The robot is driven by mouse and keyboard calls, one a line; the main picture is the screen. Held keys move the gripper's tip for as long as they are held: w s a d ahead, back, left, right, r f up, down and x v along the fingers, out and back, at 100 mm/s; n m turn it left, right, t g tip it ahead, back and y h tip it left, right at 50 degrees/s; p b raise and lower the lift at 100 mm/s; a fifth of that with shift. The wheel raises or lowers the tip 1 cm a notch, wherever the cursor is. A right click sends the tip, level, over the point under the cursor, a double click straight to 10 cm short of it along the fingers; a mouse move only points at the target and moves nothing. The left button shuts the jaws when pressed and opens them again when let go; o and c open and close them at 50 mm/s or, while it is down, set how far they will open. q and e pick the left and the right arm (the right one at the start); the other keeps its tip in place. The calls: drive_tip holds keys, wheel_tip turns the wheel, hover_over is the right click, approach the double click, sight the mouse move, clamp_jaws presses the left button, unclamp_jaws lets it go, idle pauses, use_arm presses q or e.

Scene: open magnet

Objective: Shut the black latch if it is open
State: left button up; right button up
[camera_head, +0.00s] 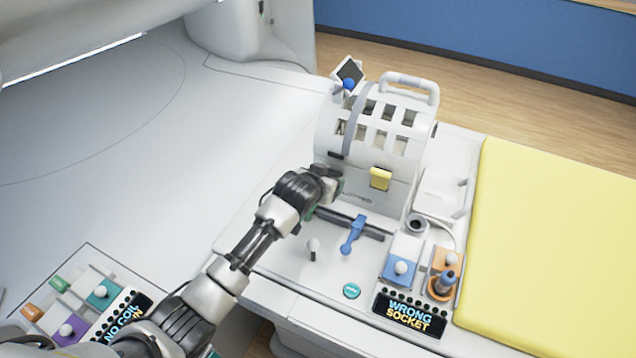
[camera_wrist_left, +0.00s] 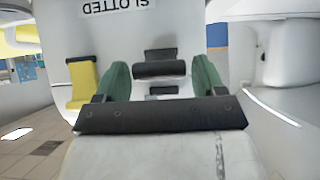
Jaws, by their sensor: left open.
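The black latch (camera_wrist_left: 160,68) is on the front of the white slotted coil housing (camera_wrist_left: 125,35) in the left wrist view. Its dark bar stands out from the housing, with a smaller dark part below it; I cannot tell surely whether it is open. My left gripper (camera_wrist_left: 162,80) is open, with one green fingertip on each side of the latch and nothing clearly gripped. In the head view my left gripper (camera_head: 332,185) is at the housing's lower left front and hides the latch. A yellow latch (camera_head: 380,179) sits to its right. My right gripper is not in view.
A blue-handled lever (camera_head: 352,236) and a small white knob (camera_head: 313,246) stand in front of the housing. A "WRONG SOCKET" sign (camera_head: 409,312) and coloured plugs are at the lower right. A yellow mattress (camera_head: 560,240) lies to the right.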

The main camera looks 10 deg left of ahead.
use_arm(q)
drive_tip(key=b+v, duration=0.1)
drive_tip(key=v, duration=0.9)
drive_tip(key=shift+s+b, duration=0.2)
drive_tip(key=shift+b, duration=0.1)
drive_tip(key=shift+r, duration=0.1)
drive_tip(key=shift+c, duration=0.2)
